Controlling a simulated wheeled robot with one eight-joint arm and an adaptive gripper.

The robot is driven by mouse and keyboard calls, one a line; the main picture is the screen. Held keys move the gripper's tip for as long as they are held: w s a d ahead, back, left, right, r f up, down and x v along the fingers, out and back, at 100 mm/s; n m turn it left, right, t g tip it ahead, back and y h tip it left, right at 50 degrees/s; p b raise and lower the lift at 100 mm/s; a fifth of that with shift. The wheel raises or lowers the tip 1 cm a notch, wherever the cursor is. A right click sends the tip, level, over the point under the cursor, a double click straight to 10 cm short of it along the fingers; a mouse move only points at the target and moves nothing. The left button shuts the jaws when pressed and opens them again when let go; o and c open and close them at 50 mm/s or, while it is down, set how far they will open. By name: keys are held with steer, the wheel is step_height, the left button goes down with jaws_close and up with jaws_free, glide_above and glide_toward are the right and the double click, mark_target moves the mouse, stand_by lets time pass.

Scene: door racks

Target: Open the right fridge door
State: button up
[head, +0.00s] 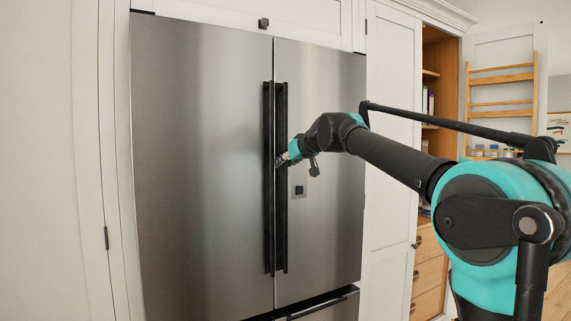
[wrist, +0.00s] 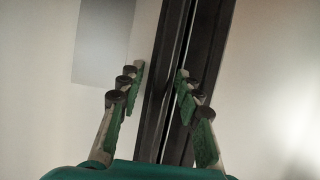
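The right fridge door (head: 330,120) is stainless steel and looks shut. Its long black vertical handle (head: 281,230) stands close beside the left door's handle (head: 268,120). My gripper (head: 279,161) is at the right door's handle, around the middle of its height. In the wrist view, my gripper (wrist: 160,80) has its fingers apart, with a dark handle bar (wrist: 158,105) running between them. The right finger overlaps the dark bars in the picture. I cannot tell whether either finger touches the handle.
The left fridge door (head: 195,150) is shut. A drawer with a black handle (head: 318,306) lies below. White cabinet panels (head: 393,150) flank the fridge. An open cupboard with wooden drawers (head: 428,262) and its open door (head: 505,50) stand to the right, behind my arm.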

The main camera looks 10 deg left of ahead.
jaws_close()
stand_by(0.6)
